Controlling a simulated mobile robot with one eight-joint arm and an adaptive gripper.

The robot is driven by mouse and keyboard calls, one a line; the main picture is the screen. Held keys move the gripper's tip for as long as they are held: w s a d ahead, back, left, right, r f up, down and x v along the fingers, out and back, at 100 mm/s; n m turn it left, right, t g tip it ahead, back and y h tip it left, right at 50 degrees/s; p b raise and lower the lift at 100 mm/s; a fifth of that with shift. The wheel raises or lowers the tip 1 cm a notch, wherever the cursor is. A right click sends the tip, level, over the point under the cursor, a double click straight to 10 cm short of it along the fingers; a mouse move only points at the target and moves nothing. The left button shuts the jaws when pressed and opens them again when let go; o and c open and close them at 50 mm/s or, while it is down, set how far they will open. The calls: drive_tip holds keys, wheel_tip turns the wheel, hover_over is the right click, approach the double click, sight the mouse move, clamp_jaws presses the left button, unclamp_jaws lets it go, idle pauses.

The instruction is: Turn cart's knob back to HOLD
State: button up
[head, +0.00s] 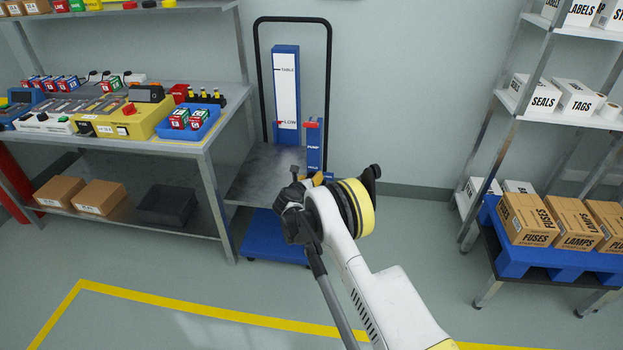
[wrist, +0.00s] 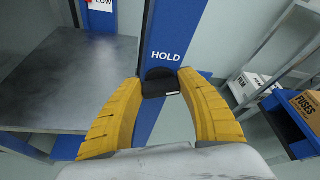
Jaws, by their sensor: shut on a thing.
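The cart (head: 263,232) stands against the back wall, with a blue column marked TABLE and LOW, a grey platform (head: 245,185) and a narrow blue post (head: 314,140). In the wrist view the post (wrist: 176,25) carries the white word HOLD just above the black knob (wrist: 160,75). My gripper (wrist: 160,86) has its yellow fingertips shut on the knob from both sides. The knob's pointer direction cannot be made out. In the head view my gripper (head: 322,178) is at the foot of the post, and my wrist hides the knob.
A workbench (head: 205,140) with devices and a blue bin stands to the left. A rack (head: 520,105) with boxes, and a blue pallet (head: 515,245) with cartons, stand to the right. A black push handle (head: 258,80) rises behind the cart. Open floor lies in front.

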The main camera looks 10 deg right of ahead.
drive_tip(key=shift+n+h, duration=0.3)
drive_tip(key=shift+n, duration=0.1)
idle(0.3)
drive_tip(key=o, duration=1.2)
drive_tip(key=shift+c, duration=0.2)
drive_tip(key=v, duration=1.2)
